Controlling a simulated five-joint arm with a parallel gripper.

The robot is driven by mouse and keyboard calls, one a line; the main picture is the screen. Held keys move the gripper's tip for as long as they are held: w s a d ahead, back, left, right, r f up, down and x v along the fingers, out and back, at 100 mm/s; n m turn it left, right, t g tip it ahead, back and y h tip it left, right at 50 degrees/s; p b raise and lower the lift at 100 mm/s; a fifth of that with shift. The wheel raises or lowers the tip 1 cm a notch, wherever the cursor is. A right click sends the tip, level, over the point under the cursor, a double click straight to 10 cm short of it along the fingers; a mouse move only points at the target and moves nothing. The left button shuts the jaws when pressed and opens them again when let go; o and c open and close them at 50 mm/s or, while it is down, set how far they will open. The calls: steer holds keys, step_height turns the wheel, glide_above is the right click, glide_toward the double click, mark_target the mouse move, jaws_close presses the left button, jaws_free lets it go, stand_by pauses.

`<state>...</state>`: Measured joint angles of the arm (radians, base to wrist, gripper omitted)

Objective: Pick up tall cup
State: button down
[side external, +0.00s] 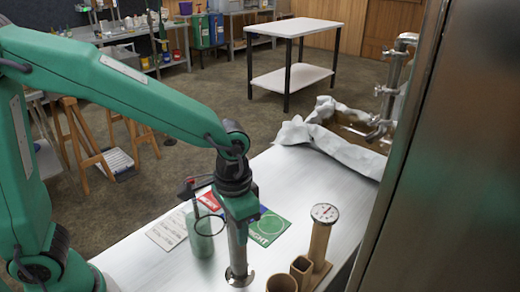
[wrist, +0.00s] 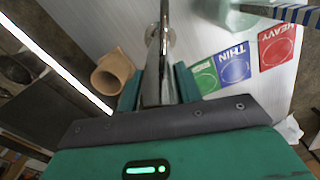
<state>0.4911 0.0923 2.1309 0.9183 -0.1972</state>
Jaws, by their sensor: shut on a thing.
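The tall cup (side external: 238,256) is a slim, shiny metal tube with a round foot. It is upright over the metal bench top, and I cannot tell whether its foot touches the surface. My gripper (side external: 238,212) points down and is shut around the cup's upper part, hiding that part in the side view. In the wrist view, the cup (wrist: 153,62) runs between the green fingers of my gripper (wrist: 158,88), with its foot at the top of the picture.
A pale green jar (side external: 200,243) stands close left of the cup. Brown wooden cups (side external: 301,270) and a dial gauge (side external: 325,213) on a wooden post stand right. Printed cards (side external: 267,228) lie behind. Crumpled white cloth (side external: 335,148) lies farther back. A large metal panel (side external: 430,200) borders the right.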

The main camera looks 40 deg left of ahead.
steer(key=shift+r, duration=0.45)
steer(key=s+d+r, duration=0.5)
steer(key=s+r, duration=0.4)
steer(key=r, duration=0.1)
steer(key=shift+s+d, duration=0.3)
steer(key=shift+d, duration=0.1)
stand_by(1.4)
steer(key=shift+s+d+r, duration=0.1)
steer(key=shift+s, duration=0.1)
stand_by(0.4)
steer(key=shift+w, duration=0.1)
stand_by(0.5)
